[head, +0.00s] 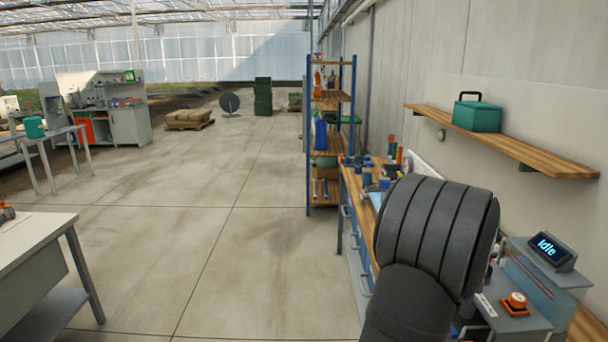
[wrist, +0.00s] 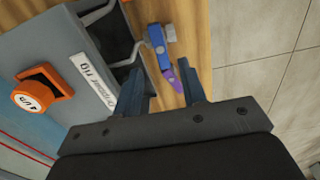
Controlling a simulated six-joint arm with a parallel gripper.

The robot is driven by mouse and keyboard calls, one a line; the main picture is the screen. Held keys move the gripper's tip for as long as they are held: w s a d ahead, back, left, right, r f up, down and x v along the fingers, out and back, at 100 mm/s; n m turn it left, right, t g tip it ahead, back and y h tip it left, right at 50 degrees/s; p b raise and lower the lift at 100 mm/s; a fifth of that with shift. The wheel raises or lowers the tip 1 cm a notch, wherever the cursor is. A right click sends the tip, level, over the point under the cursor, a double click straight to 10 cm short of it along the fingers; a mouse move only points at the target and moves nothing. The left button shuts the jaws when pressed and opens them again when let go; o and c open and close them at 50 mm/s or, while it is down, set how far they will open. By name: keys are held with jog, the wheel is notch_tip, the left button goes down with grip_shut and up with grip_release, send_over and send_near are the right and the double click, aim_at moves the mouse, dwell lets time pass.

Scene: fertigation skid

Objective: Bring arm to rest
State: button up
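My gripper (wrist: 160,72) shows in the wrist view with its two dark blue-grey fingers spread apart. I see nothing held between them. In the head view my dark arm fills the lower right and hides the gripper.
A wooden wall shelf (head: 520,147) holds a green toolbox (head: 477,114). A blue shelving rack (head: 330,140) stands beyond the bench.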

notch_tip(320, 180, down, 6)
jog(key=shift+f, duration=0.2)
jog(key=shift+r+n, duration=0.1)
jog(key=shift+n, duration=0.8)
notch_tip(320, 180, up, 17)
jog(key=w+a+f+m+t+h, duration=0.1)
jog(key=w+a+f+t+h, duration=0.1)
jog(key=w+a+f+h, duration=0.2)
jog(key=shift+w+a+f, duration=0.9)
jog(key=shift+w+a, duration=0.35)
jog(key=shift+w, duration=0.25)
